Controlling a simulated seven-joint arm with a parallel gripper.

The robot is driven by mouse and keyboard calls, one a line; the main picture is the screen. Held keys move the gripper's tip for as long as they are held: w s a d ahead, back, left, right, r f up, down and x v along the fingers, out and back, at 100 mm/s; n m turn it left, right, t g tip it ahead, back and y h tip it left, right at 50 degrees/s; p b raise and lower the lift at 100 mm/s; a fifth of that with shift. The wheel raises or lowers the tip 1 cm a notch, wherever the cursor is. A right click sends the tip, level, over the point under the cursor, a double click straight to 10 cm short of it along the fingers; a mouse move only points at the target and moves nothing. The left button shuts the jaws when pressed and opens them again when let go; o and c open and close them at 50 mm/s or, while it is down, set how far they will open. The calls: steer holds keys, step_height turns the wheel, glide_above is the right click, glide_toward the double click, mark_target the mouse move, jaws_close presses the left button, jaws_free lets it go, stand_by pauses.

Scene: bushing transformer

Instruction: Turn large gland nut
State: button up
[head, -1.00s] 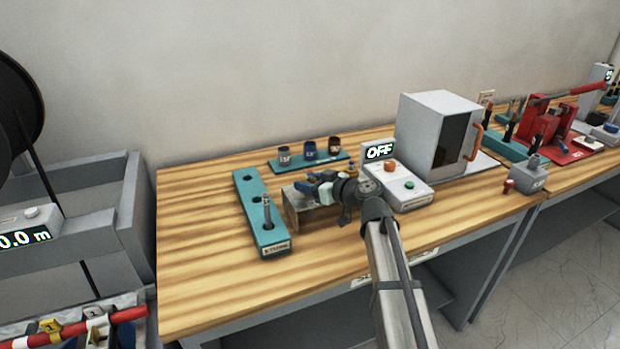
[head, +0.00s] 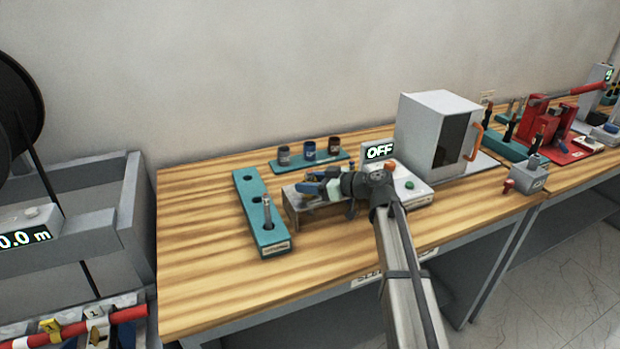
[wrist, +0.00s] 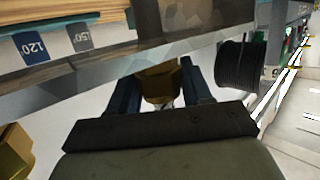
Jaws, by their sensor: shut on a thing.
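The large gland nut (wrist: 160,86) is a brass-coloured piece in the wrist view, under the edge of a grey metal plate (wrist: 110,75). My gripper (wrist: 158,82) has its two dark blue fingers on either side of the nut and is shut on it. A second brass piece (wrist: 14,150) shows at the lower left of the wrist view. In the head view my gripper (head: 318,187) is at the metal-topped stand (head: 305,208) on the bench. My gripper and wrist hide the nut there.
A teal rack with three small cups (head: 309,151) is behind. A control box reading OFF (head: 380,151) and a grey oven-like box (head: 425,130) are to the right. The bench's left part is clear.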

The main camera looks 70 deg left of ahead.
steer(key=shift+w+a+n+g+h, duration=0.15)
steer(key=shift+n+g+h, duration=0.25)
steer(key=shift+n+g, duration=0.1)
steer(key=shift+n+g+h, duration=0.5)
steer(key=shift+n+h, duration=0.1)
steer(key=o, duration=1.5)
steer(key=shift+d, duration=0.2)
steer(key=shift+v, duration=2.95)
